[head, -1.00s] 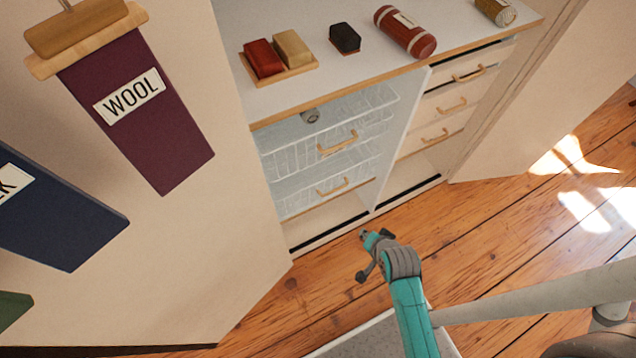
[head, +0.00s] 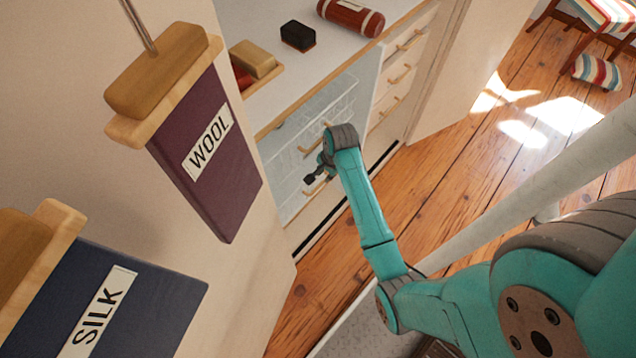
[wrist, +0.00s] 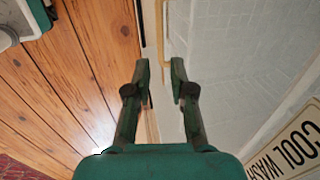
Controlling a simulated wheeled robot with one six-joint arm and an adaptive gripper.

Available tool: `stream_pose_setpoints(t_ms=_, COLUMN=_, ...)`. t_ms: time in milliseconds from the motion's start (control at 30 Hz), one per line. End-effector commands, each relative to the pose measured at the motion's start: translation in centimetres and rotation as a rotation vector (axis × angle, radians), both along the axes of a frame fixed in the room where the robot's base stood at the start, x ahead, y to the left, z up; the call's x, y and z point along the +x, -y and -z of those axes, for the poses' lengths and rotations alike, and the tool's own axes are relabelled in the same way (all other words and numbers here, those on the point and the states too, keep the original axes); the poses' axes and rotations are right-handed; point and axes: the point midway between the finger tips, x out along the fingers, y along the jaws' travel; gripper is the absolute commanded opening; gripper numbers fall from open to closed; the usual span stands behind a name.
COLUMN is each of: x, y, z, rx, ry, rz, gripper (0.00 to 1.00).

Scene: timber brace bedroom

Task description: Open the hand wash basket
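Two white wire baskets with wooden handles sit one above the other in the left bay of the cabinet. The upper basket (head: 343,108) and its handle (head: 308,150) show partly past my arm; the lower basket (head: 288,190) is partly hidden. No hand wash label is readable, so I cannot tell which basket it names. A tag reading "COOL WASH" (wrist: 288,140) shows in the wrist view. My gripper (head: 314,174) is in front of the baskets; in the wrist view my gripper (wrist: 160,72) is open and empty, with a pale wooden strip (wrist: 164,35) beyond its fingertips.
Drawers (head: 402,75) with wooden handles are right of the baskets. The white cabinet top (head: 283,92) holds brushes and a red roll (head: 350,17). Hanging WOOL (head: 215,165) and SILK (head: 135,310) panels are at the left. Wooden floor (head: 450,175) is open at the right.

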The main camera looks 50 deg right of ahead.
Motion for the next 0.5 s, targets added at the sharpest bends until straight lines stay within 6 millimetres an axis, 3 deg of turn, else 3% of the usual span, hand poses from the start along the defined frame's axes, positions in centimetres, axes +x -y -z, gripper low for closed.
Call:
stream_pose_setpoints(t_ms=300, x=1.1, y=-0.1, z=5.5, rx=0.000, ry=-0.001, rz=-0.002, gripper=0.23)
stream_pose_setpoints(t_ms=500, x=1.6, y=-0.1, z=7.9, rx=-0.001, ry=0.001, rz=-0.003, gripper=0.23)
